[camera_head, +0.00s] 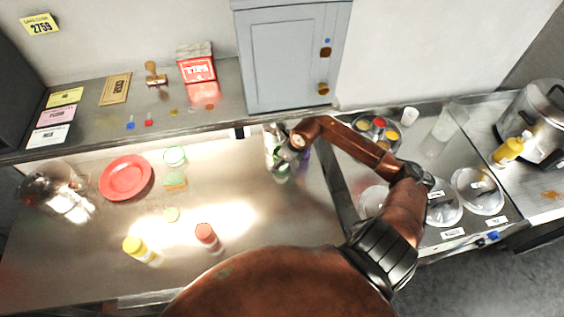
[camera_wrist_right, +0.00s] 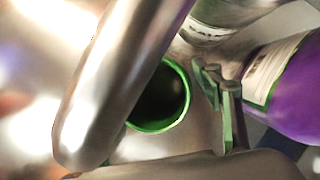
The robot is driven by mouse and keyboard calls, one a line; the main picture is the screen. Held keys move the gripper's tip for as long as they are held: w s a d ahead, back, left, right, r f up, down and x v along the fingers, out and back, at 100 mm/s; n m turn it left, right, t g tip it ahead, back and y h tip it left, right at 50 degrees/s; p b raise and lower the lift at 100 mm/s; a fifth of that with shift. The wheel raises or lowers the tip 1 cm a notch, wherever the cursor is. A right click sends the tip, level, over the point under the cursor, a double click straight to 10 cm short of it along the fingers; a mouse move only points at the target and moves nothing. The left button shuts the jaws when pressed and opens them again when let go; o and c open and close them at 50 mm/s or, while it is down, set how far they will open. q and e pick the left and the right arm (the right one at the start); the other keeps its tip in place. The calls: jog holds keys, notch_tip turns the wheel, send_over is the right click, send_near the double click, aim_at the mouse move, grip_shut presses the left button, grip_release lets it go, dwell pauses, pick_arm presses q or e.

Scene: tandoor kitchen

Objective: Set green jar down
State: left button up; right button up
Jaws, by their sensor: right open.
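My right gripper (camera_head: 283,162) is open over the worktop, below the grey cabinet. In the right wrist view, an upright round vessel with a bright green rim and dark inside (camera_wrist_right: 160,97) stands between a big metal part on the left and a finger on the right. I cannot tell whether either touches it. In the head view the gripper mostly hides this vessel. My left gripper is not in view.
A purple bottle (camera_wrist_right: 288,85) stands close to the right gripper. The red plate (camera_head: 126,178), a yellow-capped bottle (camera_head: 135,246) and a red-capped bottle (camera_head: 206,233) are on the left. A shelf edge runs behind. The worktop between the clear jar and gripper is free.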

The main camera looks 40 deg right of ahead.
jog(key=shift+r, duration=0.2)
jog(key=shift+s+d+r, duration=0.1)
jog(key=shift+s+r, duration=0.05)
jog(key=shift+r, duration=0.15)
jog(key=shift+s+d+r+b, duration=0.25)
jog(key=shift+s+r+b, duration=0.3)
jog(key=shift+s+r, duration=0.3)
jog(key=s, duration=0.3)
jog(key=s+d, duration=0.1)
jog(key=s, duration=0.2)
jog(key=s+d+b, duration=0.1)
jog(key=s, duration=0.2)
jog(key=shift+s+d+r, duration=0.1)
jog(key=shift+s+d, duration=0.1)
jog(key=shift+d, duration=0.05)
jog(key=shift+s+d, duration=0.2)
jog(key=shift+s, duration=0.45)
jog(key=shift+s, duration=0.1)
